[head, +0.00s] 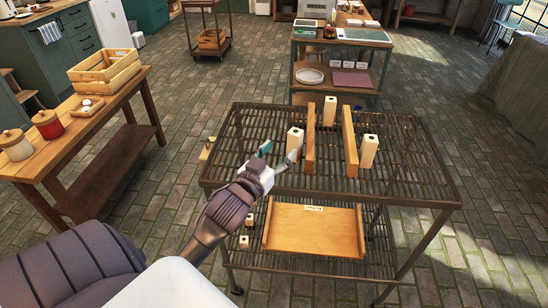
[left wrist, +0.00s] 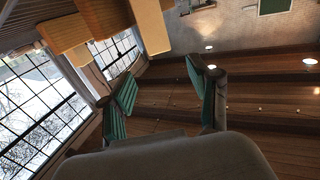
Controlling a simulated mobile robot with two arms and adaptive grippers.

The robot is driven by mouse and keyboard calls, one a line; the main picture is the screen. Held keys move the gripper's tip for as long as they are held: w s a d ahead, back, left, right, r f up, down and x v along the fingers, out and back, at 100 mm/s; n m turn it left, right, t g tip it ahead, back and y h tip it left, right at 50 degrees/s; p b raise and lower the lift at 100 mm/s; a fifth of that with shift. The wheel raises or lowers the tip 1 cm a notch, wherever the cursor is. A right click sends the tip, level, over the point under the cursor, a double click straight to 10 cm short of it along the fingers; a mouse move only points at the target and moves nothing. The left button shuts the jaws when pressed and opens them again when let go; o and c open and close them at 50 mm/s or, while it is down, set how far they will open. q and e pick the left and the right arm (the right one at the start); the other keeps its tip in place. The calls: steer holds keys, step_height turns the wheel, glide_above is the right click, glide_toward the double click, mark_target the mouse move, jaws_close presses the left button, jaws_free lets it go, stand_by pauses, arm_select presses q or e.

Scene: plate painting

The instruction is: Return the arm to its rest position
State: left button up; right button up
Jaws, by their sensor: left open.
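My left arm (head: 215,218) reaches in from the lower left of the head view, over the near left part of the metal rack cart (head: 420,185). My left gripper (head: 278,153) is open and empty, with teal pads on its fingers. It is close to a cream block with a hole in its top (head: 295,143); I cannot tell whether they touch. In the left wrist view the gripper's fingers (left wrist: 163,95) stand apart with nothing between them. A cream block (left wrist: 151,25) and a wooden board (left wrist: 95,20) show beyond them at the top. My right gripper is out of view.
Two upright boards (head: 310,138) (head: 350,140) and more cream blocks (head: 330,111) (head: 369,151) stand on the cart. A wooden tray (head: 313,228) lies on its lower shelf. A wooden table (head: 130,85) with a crate (head: 104,68) and jars stands left. Brick floor is clear between.

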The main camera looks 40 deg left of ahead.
arm_select(q)
steer(key=shift+s+d, duration=0.15)
steer(key=shift+s, duration=0.85)
